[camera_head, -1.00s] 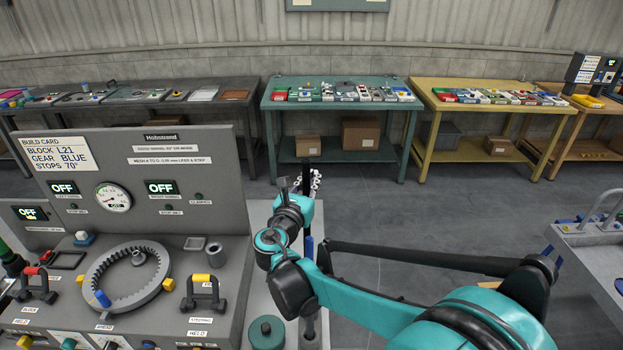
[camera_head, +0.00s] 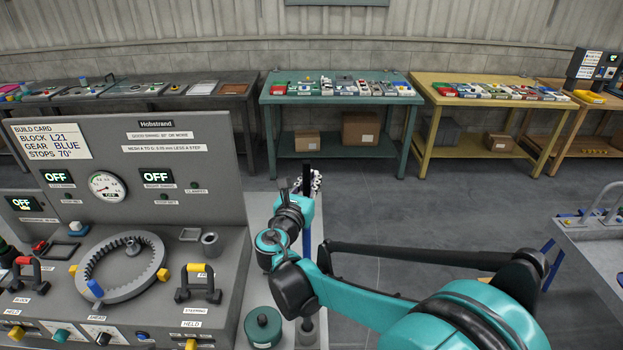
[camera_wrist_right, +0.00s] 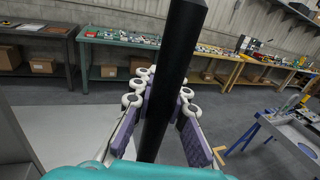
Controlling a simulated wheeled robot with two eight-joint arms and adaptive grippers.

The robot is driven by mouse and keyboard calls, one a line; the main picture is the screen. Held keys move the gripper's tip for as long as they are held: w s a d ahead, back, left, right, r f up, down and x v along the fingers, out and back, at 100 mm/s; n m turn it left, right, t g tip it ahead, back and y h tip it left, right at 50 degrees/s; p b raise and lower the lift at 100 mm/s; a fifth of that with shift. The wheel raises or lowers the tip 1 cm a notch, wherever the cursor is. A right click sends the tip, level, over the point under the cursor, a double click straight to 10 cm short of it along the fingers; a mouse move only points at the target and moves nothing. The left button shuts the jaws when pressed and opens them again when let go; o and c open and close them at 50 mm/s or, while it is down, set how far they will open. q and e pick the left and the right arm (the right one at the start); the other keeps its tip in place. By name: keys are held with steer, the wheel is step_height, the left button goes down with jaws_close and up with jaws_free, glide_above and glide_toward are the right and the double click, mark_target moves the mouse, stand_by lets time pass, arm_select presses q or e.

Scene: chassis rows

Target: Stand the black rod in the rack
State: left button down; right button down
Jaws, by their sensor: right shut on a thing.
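The black rod (camera_wrist_right: 180,55) stands tilted between the fingers of my right gripper in the right wrist view, running from the top edge down past the fingers. My right gripper (camera_wrist_right: 157,125) is shut on it, with purple pads on both sides. In the head view the right gripper (camera_head: 313,184) is small and partly hidden by its own teal arm, over the right end of the grey console. The dark rod tip (camera_head: 306,172) shows there. I cannot make out the rack in either view. My left gripper is not in view.
A teal bench (camera_head: 340,98) and a yellow bench (camera_head: 490,102) with parts stand at the back. Grey floor lies open between.

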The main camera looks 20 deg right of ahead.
steer(key=shift+f+b, duration=0.5)
steer(key=shift+f, duration=0.1)
stand_by(0.4)
steer(key=c, duration=1.4)
jaws_free()
steer(key=shift+s, duration=0.1)
steer(key=shift+c, duration=0.2)
steer(key=shift+a, duration=0.1)
steer(key=v, duration=1.2)
